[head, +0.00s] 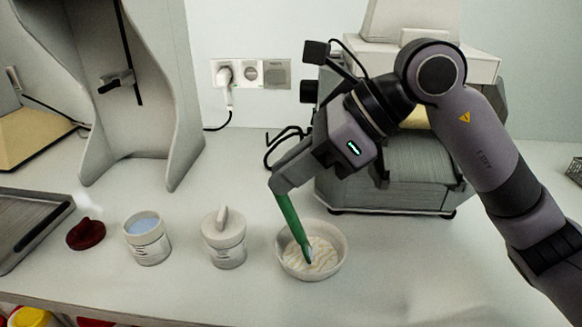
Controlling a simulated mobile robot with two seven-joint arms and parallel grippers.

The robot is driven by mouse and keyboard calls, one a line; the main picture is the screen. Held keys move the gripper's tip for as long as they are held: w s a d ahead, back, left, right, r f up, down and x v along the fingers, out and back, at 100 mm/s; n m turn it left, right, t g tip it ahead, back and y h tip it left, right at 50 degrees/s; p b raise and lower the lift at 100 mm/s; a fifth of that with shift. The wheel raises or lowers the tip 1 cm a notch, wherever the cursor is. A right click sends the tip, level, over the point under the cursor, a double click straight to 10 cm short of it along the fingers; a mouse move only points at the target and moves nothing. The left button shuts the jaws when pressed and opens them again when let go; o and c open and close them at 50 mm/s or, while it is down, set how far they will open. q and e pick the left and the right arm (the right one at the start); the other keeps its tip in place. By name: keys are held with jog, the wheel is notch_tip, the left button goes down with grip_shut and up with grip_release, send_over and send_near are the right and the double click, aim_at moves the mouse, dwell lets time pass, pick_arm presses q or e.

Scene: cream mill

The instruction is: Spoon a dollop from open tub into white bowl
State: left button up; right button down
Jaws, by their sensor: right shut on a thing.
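My right gripper (284,184) is shut on the handle of a green spoon or spatula (291,220). The tool slants down, and its tip is inside the white bowl (343,262). Pale, streaky cream (320,256) covers the bowl's bottom; I cannot tell whether the tip touches it. The open tub (149,247) stands to the left with pale blue contents. A dark red lid (86,234) lies left of it. A closed tub (224,245) with a knobbed lid stands between the open tub and the bowl. My left gripper is not in view.
A grey machine (405,175) stands behind the bowl, close to my right arm. A tall grey stand (166,90) rises at the back left. A dark tray (25,228) lies at the left edge. The counter right of the bowl is clear.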

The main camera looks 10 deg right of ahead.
notch_tip(320, 180, up, 8)
jog(key=p, duration=0.6)
jog(key=shift+r, duration=0.25)
dwell(0.8)
